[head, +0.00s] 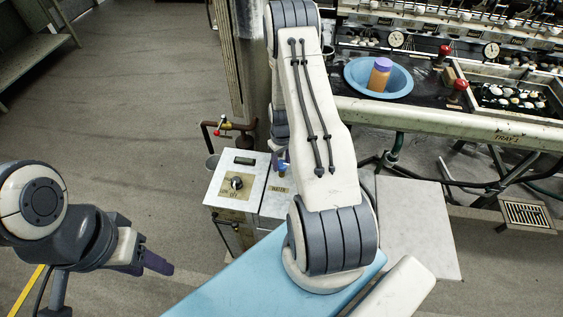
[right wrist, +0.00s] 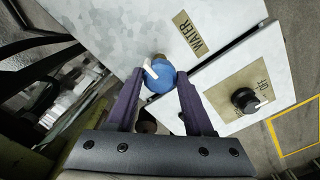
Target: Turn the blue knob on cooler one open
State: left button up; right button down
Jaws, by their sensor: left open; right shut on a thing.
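The blue knob (right wrist: 161,82) sits on a pale metal panel beside the WATER label (right wrist: 190,34) in the right wrist view. A white pointer on the knob points up and left in that view. My right gripper (right wrist: 160,76) is shut on the knob, one purple finger on each side. In the head view, my right arm covers most of that spot, and the WATER label (head: 279,189) shows just left of the arm. My left gripper (head: 150,262) is open and empty at the lower left, well away from the cooler.
A cabinet with a black dial (head: 236,183) stands left of the WATER panel; the dial also shows in the right wrist view (right wrist: 244,100). A blue basin (head: 350,80) holds an orange bottle (head: 379,75).

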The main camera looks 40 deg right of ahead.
aim_at(282, 163)
jog(key=shift+d, duration=0.1)
jog(key=shift+c, duration=1.4)
grip_release()
jog(key=shift+r, duration=0.1)
notch_tip(282, 163, up, 10)
jog(key=shift+r+b, duration=0.15)
jog(key=shift+b, duration=0.15)
